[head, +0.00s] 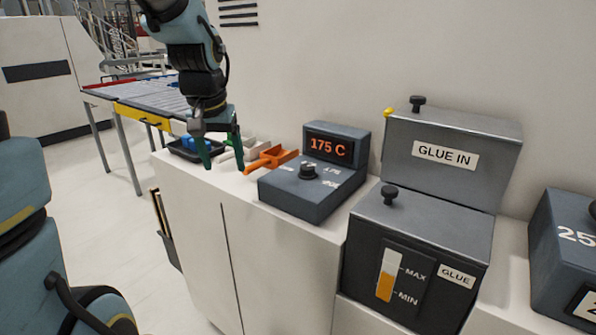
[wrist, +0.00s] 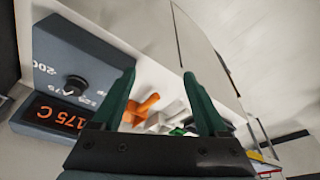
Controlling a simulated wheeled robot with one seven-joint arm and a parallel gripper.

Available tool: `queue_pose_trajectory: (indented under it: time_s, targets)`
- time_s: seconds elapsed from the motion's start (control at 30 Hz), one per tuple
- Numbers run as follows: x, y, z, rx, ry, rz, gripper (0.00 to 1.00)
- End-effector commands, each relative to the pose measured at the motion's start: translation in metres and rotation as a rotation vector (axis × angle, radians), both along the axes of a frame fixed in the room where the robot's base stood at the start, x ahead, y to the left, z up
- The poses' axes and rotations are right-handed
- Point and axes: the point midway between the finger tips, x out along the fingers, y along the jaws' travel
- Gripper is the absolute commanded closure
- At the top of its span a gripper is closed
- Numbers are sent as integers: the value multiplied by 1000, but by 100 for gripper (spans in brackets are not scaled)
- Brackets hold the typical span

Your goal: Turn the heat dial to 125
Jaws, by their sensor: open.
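The heat dial (head: 308,170) is a small black knob on top of a dark grey control box (head: 290,194). The box's display (head: 329,148) reads 175 C in orange. In the wrist view the dial (wrist: 75,84) shows at the left with white numbers around it, and the display (wrist: 62,117) appears upside down. My gripper (head: 222,164) has green fingers and is open and empty. It hangs to the left of the control box, apart from the dial, above the cabinet top's left part. In the wrist view the open fingers (wrist: 158,85) point away from the dial.
An orange scoop-like tool (head: 271,158) lies between my gripper and the control box. A black tray (head: 190,150) with blue and green items sits behind my gripper. A grey glue machine (head: 420,240) stands right of the control box. Another dark box (head: 570,255) is at far right.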

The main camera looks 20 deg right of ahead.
Motion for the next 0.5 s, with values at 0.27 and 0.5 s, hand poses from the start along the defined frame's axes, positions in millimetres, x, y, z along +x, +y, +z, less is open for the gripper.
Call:
queue_pose_trajectory:
  time_s: [0.27, 0.5]
  targets:
    - [-23, -155, 46, -72, -86, -290, 24]
    - [-22, -170, 35, -76, -86, -307, 24]
